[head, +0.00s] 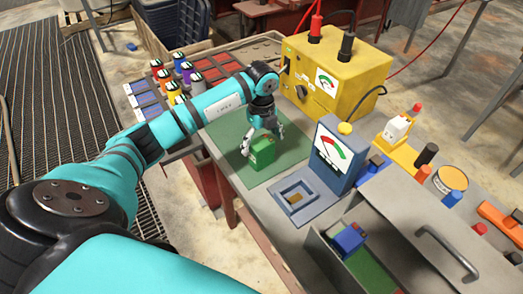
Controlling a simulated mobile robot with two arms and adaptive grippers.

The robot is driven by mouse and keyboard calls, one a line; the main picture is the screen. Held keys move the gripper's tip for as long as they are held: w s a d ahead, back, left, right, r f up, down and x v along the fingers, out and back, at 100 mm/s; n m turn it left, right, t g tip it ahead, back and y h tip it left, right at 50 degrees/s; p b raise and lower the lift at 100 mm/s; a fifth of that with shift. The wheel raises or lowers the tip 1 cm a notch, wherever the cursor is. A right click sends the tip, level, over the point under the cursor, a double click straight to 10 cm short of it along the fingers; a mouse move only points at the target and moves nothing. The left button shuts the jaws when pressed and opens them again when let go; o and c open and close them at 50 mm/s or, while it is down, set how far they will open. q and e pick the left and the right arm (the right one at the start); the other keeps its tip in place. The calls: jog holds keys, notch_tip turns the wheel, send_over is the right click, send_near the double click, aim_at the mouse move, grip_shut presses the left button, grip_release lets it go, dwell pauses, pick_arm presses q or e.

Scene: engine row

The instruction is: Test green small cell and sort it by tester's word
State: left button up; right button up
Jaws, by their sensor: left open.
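The green small cell (262,152) stands on a green mat (290,158) on the bench. My left gripper (263,136) is open and points down at the cell from above, with its fingertips close to the cell's upper part. I cannot tell whether they touch it. The tester, a blue-grey box with a dial (332,151), stands to the right of the mat. A blue-grey socket tray (296,194) lies in front of it. My right gripper is not in view.
A rack at the left holds several coloured cells (180,63) beside red slots (208,69) and blue slots (146,98). A yellow box with leads (342,72) stands behind the mat. An open drawer (312,252) with a blue block (348,240) is at the front right.

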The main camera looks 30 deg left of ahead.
pick_arm(q)
jog(key=shift+s+d+f+p, duration=0.15)
jog(key=shift+f+p, duration=0.15)
jog(key=shift+f, duration=0.8)
jog(key=shift+s+d+f+p, duration=0.1)
jog(key=shift+f+p, duration=0.2)
jog(key=shift+f, duration=0.75)
jog(key=shift+c, duration=0.4)
jog(key=shift+a, duration=0.1)
jog(key=c, duration=1.6)
jog(key=shift+r, duration=0.1)
